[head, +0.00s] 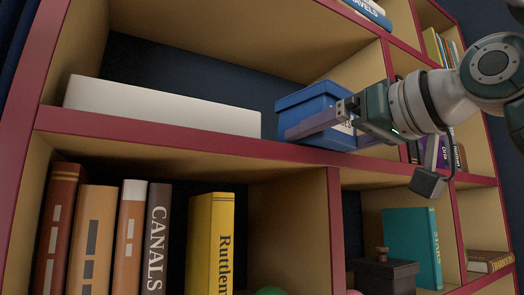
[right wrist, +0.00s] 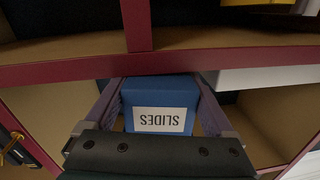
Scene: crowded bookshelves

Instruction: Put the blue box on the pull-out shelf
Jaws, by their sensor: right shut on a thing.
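The blue box (head: 308,98) is in the upper cubby in the head view, near its front edge and right of a long white block. It has a lid and a white label, which reads "SLIDES" upside down in the right wrist view (right wrist: 160,90). My right gripper (head: 324,136) is shut on the box, with one finger along each side in the right wrist view (right wrist: 160,98). I cannot tell whether the box touches the shelf board beneath it. I cannot make out which part is the pull-out shelf. My left gripper is not in view.
The long white block (head: 160,107) lies in the same cubby, left of the box. Red-edged uprights and boards (head: 335,225) frame the cubbies. Below are upright books (head: 158,235), a teal book (head: 410,240) and a dark lidded box (head: 385,277).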

